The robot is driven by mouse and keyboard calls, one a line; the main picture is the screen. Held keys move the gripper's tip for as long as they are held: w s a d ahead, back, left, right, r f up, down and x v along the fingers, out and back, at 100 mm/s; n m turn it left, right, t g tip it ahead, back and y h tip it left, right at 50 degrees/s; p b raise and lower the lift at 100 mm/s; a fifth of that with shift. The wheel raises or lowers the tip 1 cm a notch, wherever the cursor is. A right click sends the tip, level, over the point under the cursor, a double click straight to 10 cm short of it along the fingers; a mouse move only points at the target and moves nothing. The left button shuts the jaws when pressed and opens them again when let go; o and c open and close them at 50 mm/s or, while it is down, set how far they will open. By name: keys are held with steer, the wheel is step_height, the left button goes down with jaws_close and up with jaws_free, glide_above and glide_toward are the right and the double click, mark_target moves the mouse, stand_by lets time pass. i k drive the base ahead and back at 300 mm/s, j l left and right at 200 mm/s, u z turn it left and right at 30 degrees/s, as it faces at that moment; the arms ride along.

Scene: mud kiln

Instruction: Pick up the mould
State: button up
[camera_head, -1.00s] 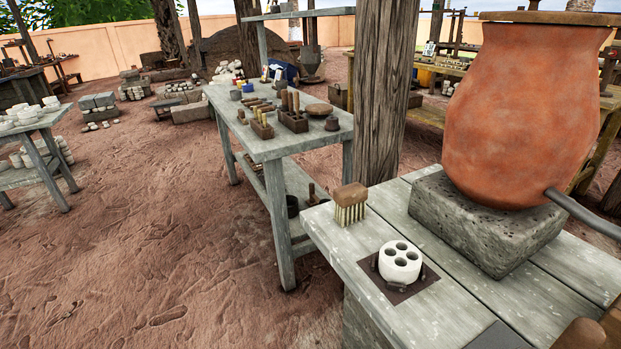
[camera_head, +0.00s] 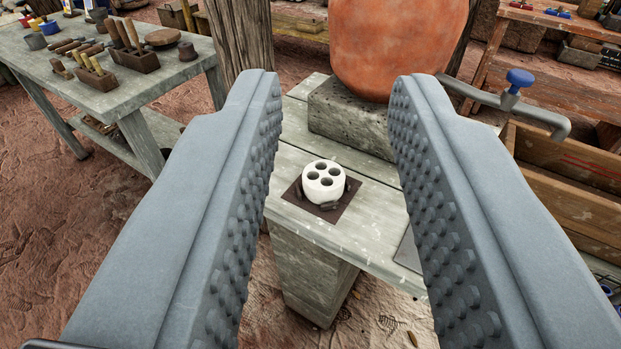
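The only likely mould in view is a white round block (camera_head: 324,182) with several holes in its top. It sits upright on a dark square plate (camera_head: 335,208) on the grey plank table, with small dark pieces around its base. My gripper (camera_head: 335,80) is open and empty, its two grey studded fingers wide apart. In the picture the white block lies between the fingers, but beyond them and not touched.
A big clay pot (camera_head: 395,45) stands on a stone block (camera_head: 350,118) just behind the white block. A pipe with a blue tap (camera_head: 518,80) juts out at right above a wooden crate (camera_head: 565,185). A tool table (camera_head: 100,85) stands at left.

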mark_target(323, 180)
steer(key=k+l+z, duration=0.2)
steer(key=l, duration=1.4)
steer(key=i, duration=0.1)
